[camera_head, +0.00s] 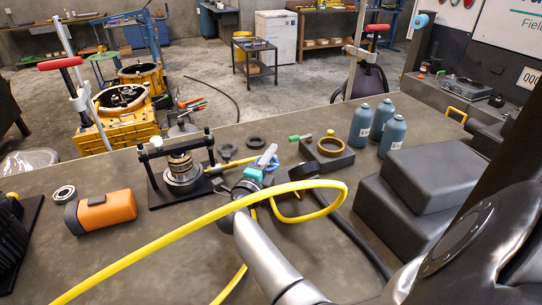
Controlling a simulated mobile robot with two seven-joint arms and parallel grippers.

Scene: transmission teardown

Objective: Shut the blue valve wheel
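My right gripper (246,190) is at the end of the silver arm reaching up from the lower right. My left gripper is not in view.
A black press frame with a metal part (181,168) and an orange cylinder (106,210) are left. A brass ring (330,147), blue-grey bottles (361,126) and dark grey boxes (424,180) are right. A dark hose (357,236) runs near my arm. The front left bench is mostly clear.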

